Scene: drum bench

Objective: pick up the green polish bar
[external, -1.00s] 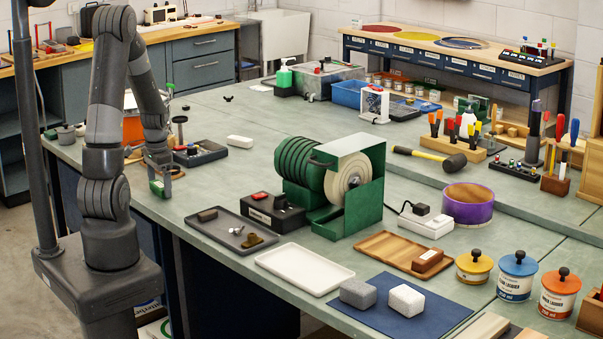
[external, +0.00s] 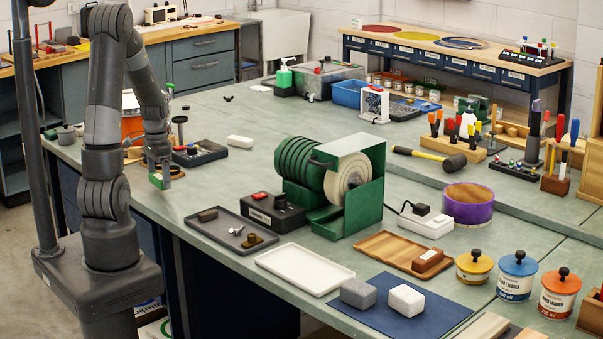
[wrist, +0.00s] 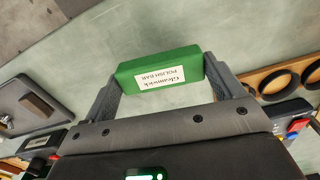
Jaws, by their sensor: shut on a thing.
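The green polish bar (wrist: 160,72) has a white label reading "POLISH BAR", upside down in the wrist view. My gripper (wrist: 162,84) is shut on it, with one finger against each end. In the external view the green bar (external: 155,180) shows small at the end of my arm, in my gripper (external: 160,175), near the bench's left edge. It appears to be above the bench top, though the exact height is hard to tell.
A dark tray (external: 185,220) with small items lies to the right, beside the green drum machine (external: 345,185). A black box of small parts (external: 203,154) stands close behind my gripper. A white block (external: 240,141) lies beyond it. Bare bench surrounds the gripper's right side.

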